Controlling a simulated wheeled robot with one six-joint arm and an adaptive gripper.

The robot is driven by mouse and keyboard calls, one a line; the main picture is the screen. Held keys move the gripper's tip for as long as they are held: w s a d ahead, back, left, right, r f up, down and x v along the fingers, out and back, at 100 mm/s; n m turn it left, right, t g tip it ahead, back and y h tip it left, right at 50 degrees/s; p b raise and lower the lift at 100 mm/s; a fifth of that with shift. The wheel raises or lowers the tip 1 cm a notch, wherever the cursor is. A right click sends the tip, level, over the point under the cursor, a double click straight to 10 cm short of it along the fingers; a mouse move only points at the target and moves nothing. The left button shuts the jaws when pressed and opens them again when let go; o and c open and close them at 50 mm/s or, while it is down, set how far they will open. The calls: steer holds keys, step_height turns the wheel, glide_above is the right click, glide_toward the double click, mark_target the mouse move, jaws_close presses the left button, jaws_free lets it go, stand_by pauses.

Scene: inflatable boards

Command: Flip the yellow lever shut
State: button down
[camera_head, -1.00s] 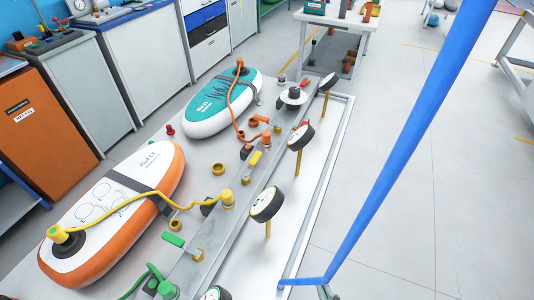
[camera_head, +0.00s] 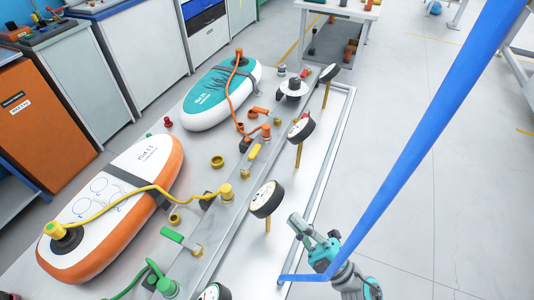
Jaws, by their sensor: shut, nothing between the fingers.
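The yellow lever (camera_head: 254,151) is a small handle on a valve on the grey metal rail (camera_head: 227,212). It points roughly along the rail, away from me. The green lever (camera_head: 172,235) and the orange lever (camera_head: 258,111) lie more across the rail. My gripper (camera_head: 294,219) is at the lower right, beyond the gauge row and well apart from the yellow lever. It looks shut and empty, though its fingertips are small in the view.
Round gauges on brass stems (camera_head: 267,199) (camera_head: 301,130) stand between my gripper and the levers. A yellow hose (camera_head: 150,188) runs from the orange-edged board (camera_head: 150,160) to the rail. A teal board (camera_head: 213,100) lies farther back. A long blue bar (camera_head: 420,135) crosses the right side.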

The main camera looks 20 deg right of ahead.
mark_target(259, 150)
steer(key=w+d+f+n+g+y, duration=0.1)
steer(key=w+d+f+n+g, duration=0.2)
steer(key=w+d+n+g, duration=0.5)
steer(key=w+d+n, duration=0.1)
steer(key=w+d, duration=0.2)
steer(key=w, duration=0.2)
steer(key=shift+w+d+y, duration=0.3)
steer(key=shift+w+d, duration=0.05)
steer(key=shift+d, duration=0.05)
steer(key=x, duration=1.4)
steer(key=shift+a+f, duration=0.15)
steer(key=shift+f, duration=0.1)
steer(key=shift+w+a, duration=0.2)
steer(key=shift+w, duration=0.25)
steer(key=shift+w+a, duration=0.2)
steer(key=shift+w, duration=0.25)
steer(key=shift+d, duration=0.1)
